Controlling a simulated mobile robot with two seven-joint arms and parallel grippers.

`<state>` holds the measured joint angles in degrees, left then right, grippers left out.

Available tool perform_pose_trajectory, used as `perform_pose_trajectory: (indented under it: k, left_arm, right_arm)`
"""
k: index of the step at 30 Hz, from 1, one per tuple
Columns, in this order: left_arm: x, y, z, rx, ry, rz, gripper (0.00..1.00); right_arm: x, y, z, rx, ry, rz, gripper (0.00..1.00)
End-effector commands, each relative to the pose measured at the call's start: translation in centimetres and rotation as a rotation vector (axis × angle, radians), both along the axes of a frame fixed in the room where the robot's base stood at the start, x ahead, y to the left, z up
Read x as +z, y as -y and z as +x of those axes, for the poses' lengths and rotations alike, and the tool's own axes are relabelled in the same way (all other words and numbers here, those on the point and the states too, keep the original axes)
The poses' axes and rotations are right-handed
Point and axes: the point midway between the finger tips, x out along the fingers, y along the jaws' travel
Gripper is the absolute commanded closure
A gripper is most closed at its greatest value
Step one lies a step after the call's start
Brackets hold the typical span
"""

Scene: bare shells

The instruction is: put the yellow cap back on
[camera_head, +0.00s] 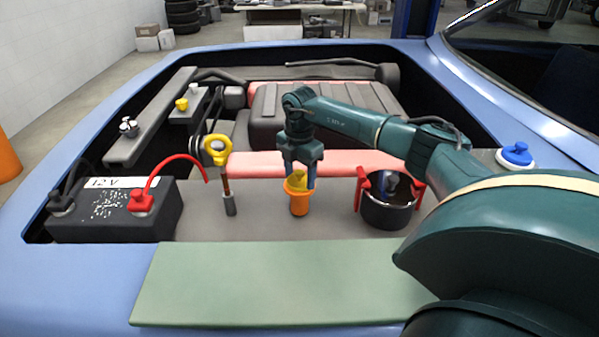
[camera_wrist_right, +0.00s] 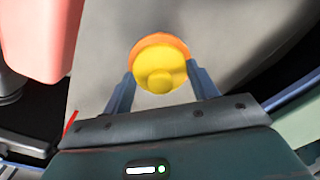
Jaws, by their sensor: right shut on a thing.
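The yellow cap (camera_head: 299,180) is at the top of an orange filler neck (camera_head: 299,205) in the middle of the engine bay. My right gripper (camera_head: 299,184) points down there with its fingers on either side of the cap, shut on it. In the right wrist view the yellow cap (camera_wrist_right: 160,78) sits between the fingertips (camera_wrist_right: 161,88), with the orange rim (camera_wrist_right: 158,40) showing behind it. I cannot tell whether the cap is fully seated on the neck or just above it. My left gripper is not in view.
A yellow-handled dipstick (camera_head: 217,149) stands left of the neck, beside a battery (camera_head: 115,212) with a red cable. A dark pot with red handles (camera_head: 388,206) stands to the right, with a blue cap (camera_head: 516,154) beyond. A bare green mat (camera_head: 280,283) lies in front.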

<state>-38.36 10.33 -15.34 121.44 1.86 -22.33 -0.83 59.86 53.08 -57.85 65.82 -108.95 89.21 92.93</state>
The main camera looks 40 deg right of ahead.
Motion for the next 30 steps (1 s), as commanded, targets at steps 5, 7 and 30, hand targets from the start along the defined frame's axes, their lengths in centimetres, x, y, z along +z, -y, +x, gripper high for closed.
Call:
perform_pose_trajectory:
  k: [5,7,30]
  left_arm:
    - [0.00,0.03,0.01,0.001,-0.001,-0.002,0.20]
    - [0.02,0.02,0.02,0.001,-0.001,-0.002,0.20]
    - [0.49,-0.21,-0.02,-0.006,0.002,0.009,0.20]
  right_arm:
    - [-0.01,-0.01,0.00,0.000,0.000,0.000,0.67]
    - [0.00,-0.01,0.00,0.000,0.000,0.000,0.67]
    - [-0.07,-0.01,0.00,0.000,0.000,0.000,0.37]
